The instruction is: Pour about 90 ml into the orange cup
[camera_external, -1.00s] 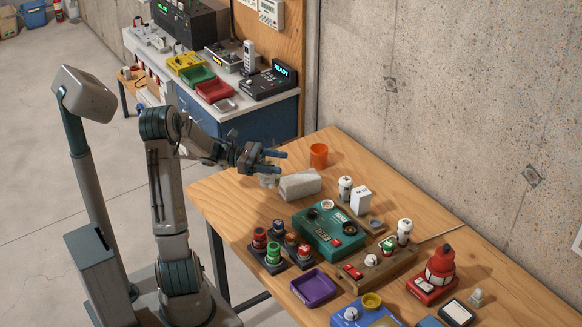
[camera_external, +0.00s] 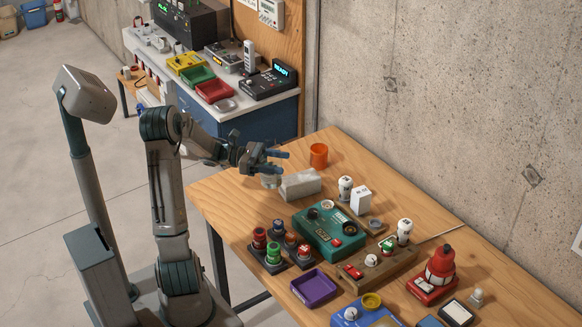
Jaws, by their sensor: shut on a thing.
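The orange cup (camera_external: 318,155) stands upright near the far edge of the wooden table, to the right of my gripper. My gripper (camera_external: 279,161) is above the table's far left part, its blue-tipped fingers pointing right. It is shut on a small, pale, see-through vessel (camera_external: 271,182) that shows just below the fingers. Much of the vessel is hidden by the gripper, and its contents cannot be made out. The vessel and the cup are apart. The inside of the cup is too small to judge.
A grey block (camera_external: 301,184) lies on the table right of the vessel, in front of the cup. A teal box with knobs (camera_external: 325,229), white containers (camera_external: 361,200) and a purple tray (camera_external: 314,288) stand nearer. The concrete wall (camera_external: 430,130) rises behind the table.

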